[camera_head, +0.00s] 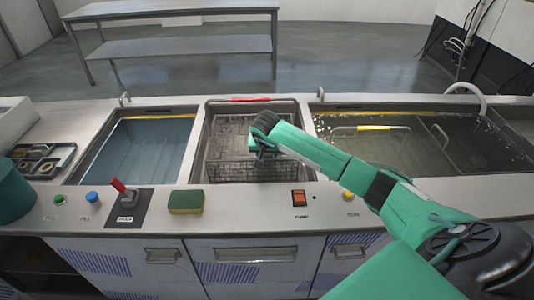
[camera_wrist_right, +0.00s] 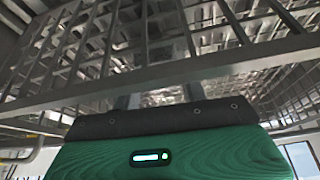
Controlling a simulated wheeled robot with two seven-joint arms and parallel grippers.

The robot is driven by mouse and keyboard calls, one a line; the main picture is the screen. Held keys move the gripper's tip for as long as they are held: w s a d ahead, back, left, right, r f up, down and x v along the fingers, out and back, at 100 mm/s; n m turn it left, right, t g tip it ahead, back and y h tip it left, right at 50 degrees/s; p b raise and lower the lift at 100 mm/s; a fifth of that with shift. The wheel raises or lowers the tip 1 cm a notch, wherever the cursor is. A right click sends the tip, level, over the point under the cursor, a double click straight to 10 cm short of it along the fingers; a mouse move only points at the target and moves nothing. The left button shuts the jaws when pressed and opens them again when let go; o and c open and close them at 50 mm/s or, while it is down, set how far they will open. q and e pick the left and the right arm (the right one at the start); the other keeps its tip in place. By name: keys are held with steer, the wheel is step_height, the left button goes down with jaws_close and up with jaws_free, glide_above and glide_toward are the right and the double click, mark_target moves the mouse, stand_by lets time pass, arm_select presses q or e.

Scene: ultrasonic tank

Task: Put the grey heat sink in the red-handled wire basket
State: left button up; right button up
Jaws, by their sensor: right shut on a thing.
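The wire basket (camera_head: 222,143) with the red handle (camera_head: 240,100) hangs in the middle tank. My right gripper (camera_head: 264,156) points down over the right part of this basket. In the right wrist view the gripper (camera_wrist_right: 160,95) is close to the basket's mesh (camera_wrist_right: 65,62), and a grey rim bar crosses in front of the fingertips. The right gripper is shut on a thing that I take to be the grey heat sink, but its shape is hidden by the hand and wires. My left gripper is not in view.
A blue-lined tank (camera_head: 140,150) is at left and a wide liquid-filled tank (camera_head: 430,160) at right, with a yellow-handled basket (camera_head: 370,128). A tray of small parts (camera_head: 68,158) lies far left. A sponge (camera_head: 186,202), red lever (camera_head: 118,187) and switch (camera_head: 299,198) line the front deck.

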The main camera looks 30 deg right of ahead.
steer(key=shift+f, duration=0.25)
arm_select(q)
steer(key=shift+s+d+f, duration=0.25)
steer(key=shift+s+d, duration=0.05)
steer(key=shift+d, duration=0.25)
arm_select(e)
steer(key=shift+f, duration=0.1)
